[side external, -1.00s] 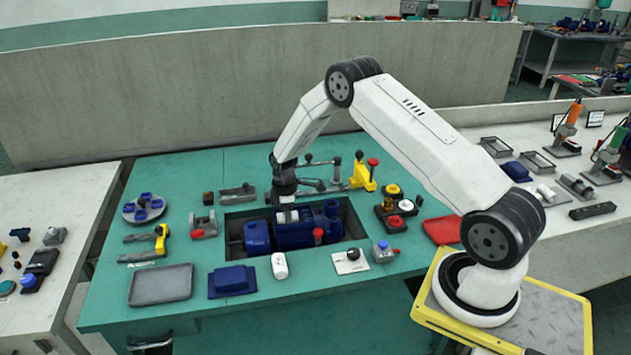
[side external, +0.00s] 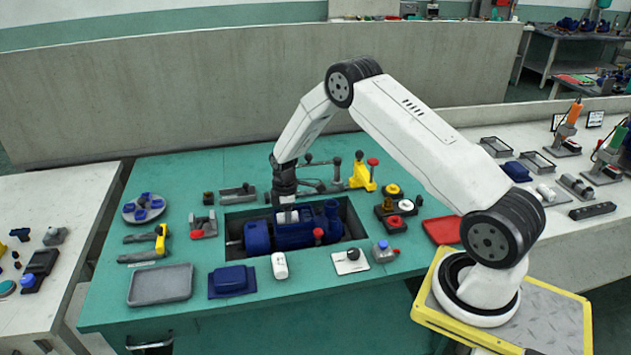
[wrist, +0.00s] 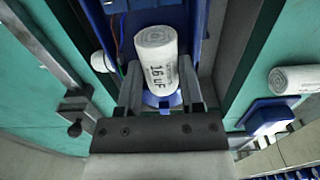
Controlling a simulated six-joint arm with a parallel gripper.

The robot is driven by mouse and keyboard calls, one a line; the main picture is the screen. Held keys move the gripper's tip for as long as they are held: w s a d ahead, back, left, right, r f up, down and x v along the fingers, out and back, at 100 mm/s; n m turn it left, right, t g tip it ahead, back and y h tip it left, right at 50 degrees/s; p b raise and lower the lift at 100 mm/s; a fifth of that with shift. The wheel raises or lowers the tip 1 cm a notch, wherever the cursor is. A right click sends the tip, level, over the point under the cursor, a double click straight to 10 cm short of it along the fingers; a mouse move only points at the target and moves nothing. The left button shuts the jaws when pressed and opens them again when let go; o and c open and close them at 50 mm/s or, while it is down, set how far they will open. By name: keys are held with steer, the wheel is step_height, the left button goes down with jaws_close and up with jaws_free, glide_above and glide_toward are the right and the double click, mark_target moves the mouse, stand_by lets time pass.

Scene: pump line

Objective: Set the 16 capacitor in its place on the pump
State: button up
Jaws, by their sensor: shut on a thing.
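The capacitor (wrist: 157,62) is a white cylinder marked "16 µF". My gripper (wrist: 160,97) is shut on it, with one finger on each side, in the wrist view. The blue pump (side external: 293,235) lies in a recess of the green bench in the side view. My gripper (side external: 287,212) is directly over the pump's middle, very close to its top. In the wrist view the capacitor lies lengthwise over the blue pump body (wrist: 199,30). Whether it touches the pump is hidden.
A second white cylinder (side external: 280,265) lies on the bench in front of the recess. A blue cover (side external: 232,280) and a grey tray (side external: 160,285) are at its left.

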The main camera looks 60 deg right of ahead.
steer(key=o, duration=1.1)
steer(key=shift+o, duration=0.2)
steer(key=shift+s+a, duration=0.1)
steer(key=shift+r, duration=3)
